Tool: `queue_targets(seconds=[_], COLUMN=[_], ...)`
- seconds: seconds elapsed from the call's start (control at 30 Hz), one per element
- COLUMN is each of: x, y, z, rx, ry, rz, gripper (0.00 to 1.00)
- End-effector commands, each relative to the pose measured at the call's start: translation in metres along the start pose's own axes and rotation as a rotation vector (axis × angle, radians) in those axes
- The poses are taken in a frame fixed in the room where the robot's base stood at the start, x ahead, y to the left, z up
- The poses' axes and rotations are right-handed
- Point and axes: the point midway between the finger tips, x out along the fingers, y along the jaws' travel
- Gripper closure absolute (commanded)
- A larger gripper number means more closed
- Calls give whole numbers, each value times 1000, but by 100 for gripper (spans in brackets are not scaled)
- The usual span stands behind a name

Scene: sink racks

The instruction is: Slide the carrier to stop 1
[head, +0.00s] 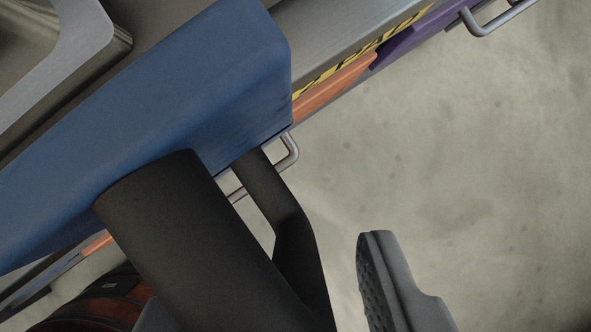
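A large blue body (170,110), which appears to be the carrier, lies diagonally across the upper left, over the front edge of the steel counter. A thick dark bar (190,240) and a thinner bent dark bar (285,220) run down from it, like a handle. My gripper (265,280) is open at the bottom. Its right grey finger, with a studded pad, stands clear right of the dark bars. Only a bit of its left finger shows, beside the thick bar. Whether that finger touches the bar is unclear. No stop label can be read.
The steel counter (345,32) has a yellow-black striped edge, with orange (335,88) and purple (408,42) fronts below. Metal handles (500,18) stick out from this side. A steel basin (30,35) is upper left. A reddish-brown round object (95,312) is lower left. Bare floor fills the right.

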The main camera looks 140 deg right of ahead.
Motion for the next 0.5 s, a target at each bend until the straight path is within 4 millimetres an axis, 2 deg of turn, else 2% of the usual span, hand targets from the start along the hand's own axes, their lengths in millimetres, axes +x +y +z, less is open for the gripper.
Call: queue_targets(seconds=[0.03,0.2,0.5], x=[8,23,28], y=[0,0,0], z=[0,0,0], rx=[0,-1,-1], ry=[-2,0,0], rz=[-2,-1,0], gripper=[62,62,62])
